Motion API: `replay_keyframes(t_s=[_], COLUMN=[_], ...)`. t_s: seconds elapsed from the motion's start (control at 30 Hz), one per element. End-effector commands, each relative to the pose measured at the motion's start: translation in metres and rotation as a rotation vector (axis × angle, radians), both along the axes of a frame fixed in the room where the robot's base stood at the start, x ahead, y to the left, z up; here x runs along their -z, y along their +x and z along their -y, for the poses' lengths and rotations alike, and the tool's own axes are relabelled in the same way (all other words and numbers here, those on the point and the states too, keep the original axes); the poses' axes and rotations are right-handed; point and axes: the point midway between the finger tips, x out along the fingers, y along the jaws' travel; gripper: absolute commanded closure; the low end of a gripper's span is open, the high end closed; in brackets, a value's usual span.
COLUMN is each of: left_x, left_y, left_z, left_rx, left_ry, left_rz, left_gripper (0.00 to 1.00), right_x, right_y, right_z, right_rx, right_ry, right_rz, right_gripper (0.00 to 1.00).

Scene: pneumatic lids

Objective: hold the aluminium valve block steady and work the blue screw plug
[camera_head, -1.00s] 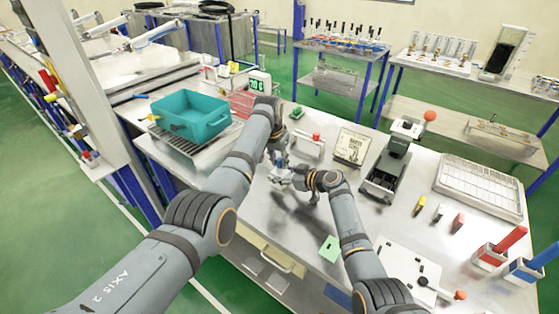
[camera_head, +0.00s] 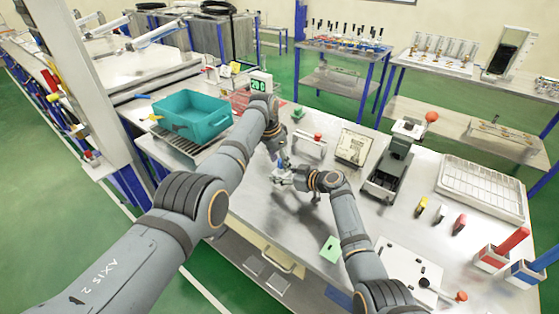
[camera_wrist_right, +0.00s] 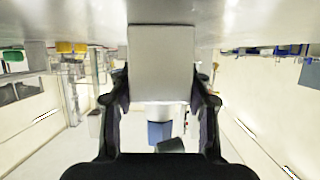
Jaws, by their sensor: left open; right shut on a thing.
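The aluminium valve block (camera_wrist_right: 162,62) is a plain grey block between the fingers of my right gripper (camera_wrist_right: 161,88), which is shut on it. In the head view the block (camera_head: 281,178) is small and partly covered by the grippers, on the steel bench. The blue screw plug (camera_wrist_right: 158,132) shows as a blue shape beyond a pale round part at the block's end; in the head view it is a small blue patch. My left gripper (camera_head: 281,158) is open and points down close over the plug. Whether its fingers surround or touch the plug cannot be told.
A teal crate (camera_head: 193,114) stands on a rack at the left. A framed card (camera_head: 353,147), a dark press-like device (camera_head: 390,171) and a white tray (camera_head: 482,187) stand to the right. A green note (camera_head: 331,248) lies near the front edge. Bench beside the block is clear.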

Motion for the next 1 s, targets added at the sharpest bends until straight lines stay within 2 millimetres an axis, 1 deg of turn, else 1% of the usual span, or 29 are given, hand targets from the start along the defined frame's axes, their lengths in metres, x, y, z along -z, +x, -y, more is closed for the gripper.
replay_keyframes(t_s=[0.27,0.37,0.47,0.6,0.7,0.8,1.0], left_x=[0.0002,0.0008,0.0009,0.0003,-0.0002,0.0002,0.0001], left_y=[-0.0001,-0.0005,-0.0019,-0.003,-0.0032,-0.0034,-0.0032], left_z=[0.0003,0.0017,0.0042,0.0058,0.0062,0.006,0.0057], left_rx=[0.0,-0.039,-0.202,-0.49,-0.634,-0.698,-0.703], left_ry=[0.0,-0.001,-0.002,-0.001,0.001,0.001,0.0], left_rz=[0.0,0.0,0.001,0.0,0.0,0.0,0.0], left_gripper=[0.55,0.55,0.55,0.55,0.55,0.55,0.55], right_x=[0.0002,0.0005,0.0004,0.0003,0.0003,0.0003,0.0003], right_y=[-0.0001,0.0,0.0,-0.0001,-0.0001,-0.0001,0.0], right_z=[0.0002,0.0002,0.0002,0.0003,0.0003,0.0003,0.0002], right_rx=[0.0,0.0,0.0,0.0,0.0,0.0,0.0], right_ry=[-0.001,-0.001,-0.001,-0.001,-0.001,-0.001,-0.001], right_rz=[-0.001,-0.001,-0.001,-0.001,-0.001,-0.001,-0.001], right_gripper=[1.0,1.0,1.0,1.0,1.0,1.0,1.0])
